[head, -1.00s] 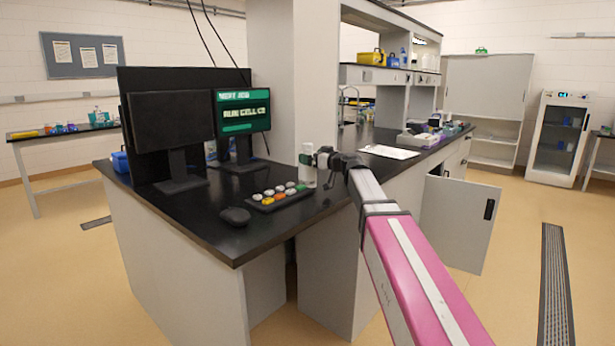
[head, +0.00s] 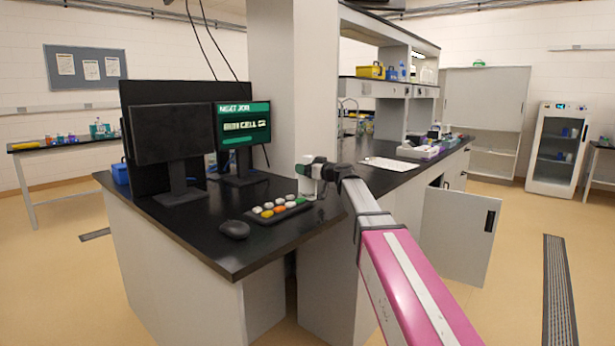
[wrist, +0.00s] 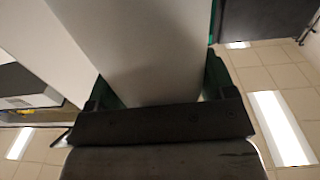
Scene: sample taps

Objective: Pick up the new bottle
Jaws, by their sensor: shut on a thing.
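A white bottle (head: 308,187) shows in the head view at the end of my arm, above or on the black desk, just behind the button box. My gripper (head: 312,165) is shut on the bottle near its upper part. In the wrist view the bottle (wrist: 150,45) is a broad pale surface between my gripper's two green-edged fingers (wrist: 158,90). I cannot tell whether the bottle's base touches the desk. No label on it can be made out.
The button box (head: 280,208) and a mouse (head: 235,230) lie on the desk. Two monitors (head: 172,135) stand at left, and a pale pillar (head: 275,80) rises behind the bottle. A cabinet door (head: 462,232) hangs open below.

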